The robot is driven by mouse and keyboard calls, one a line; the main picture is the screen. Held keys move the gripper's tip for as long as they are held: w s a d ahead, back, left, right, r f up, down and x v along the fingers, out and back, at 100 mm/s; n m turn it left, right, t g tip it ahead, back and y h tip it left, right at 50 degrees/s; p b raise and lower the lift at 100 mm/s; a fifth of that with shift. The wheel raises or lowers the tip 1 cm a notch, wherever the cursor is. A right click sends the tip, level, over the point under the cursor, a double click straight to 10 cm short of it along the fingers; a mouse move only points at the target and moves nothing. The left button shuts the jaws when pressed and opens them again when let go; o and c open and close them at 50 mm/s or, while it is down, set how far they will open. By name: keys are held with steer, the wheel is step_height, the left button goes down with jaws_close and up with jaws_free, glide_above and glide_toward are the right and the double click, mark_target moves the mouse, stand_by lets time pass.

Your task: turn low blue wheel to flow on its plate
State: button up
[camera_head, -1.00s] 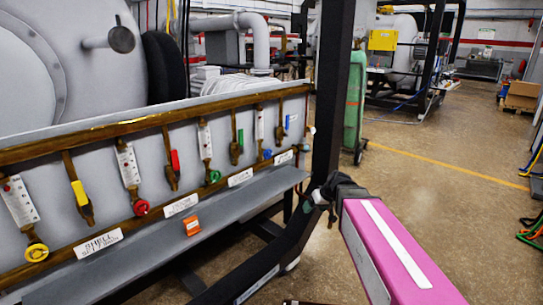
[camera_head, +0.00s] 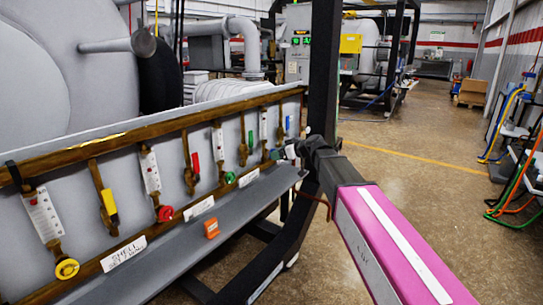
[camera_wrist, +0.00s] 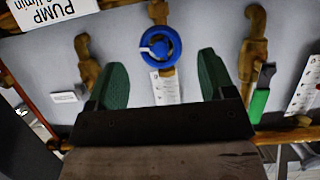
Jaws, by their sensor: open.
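The low blue wheel (camera_wrist: 160,43) shows in the wrist view on a brass fitting, with a blue hub and openings between its spokes. Its white marked plate (camera_wrist: 165,88) lies just below it in that view, partly hidden by my gripper. My gripper (camera_wrist: 162,62) is open, with one green finger on each side of the wheel and plate line. The fingers look apart from the wheel; their exact depth is unclear. In the head view my gripper (camera_head: 286,151) is at the far right end of the panel and largely hides the wheel.
Brass valves flank the wheel, one with a green handle (camera_wrist: 260,92). A PUMP label (camera_wrist: 40,12) is in the wrist view. In the head view, yellow (camera_head: 67,268), red (camera_head: 165,213) and green (camera_head: 229,178) wheels line the panel. A black frame post (camera_head: 323,80) stands close to my arm.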

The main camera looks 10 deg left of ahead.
steer(key=x, duration=0.6)
steer(key=shift+s, duration=0.1)
steer(key=c, duration=0.9)
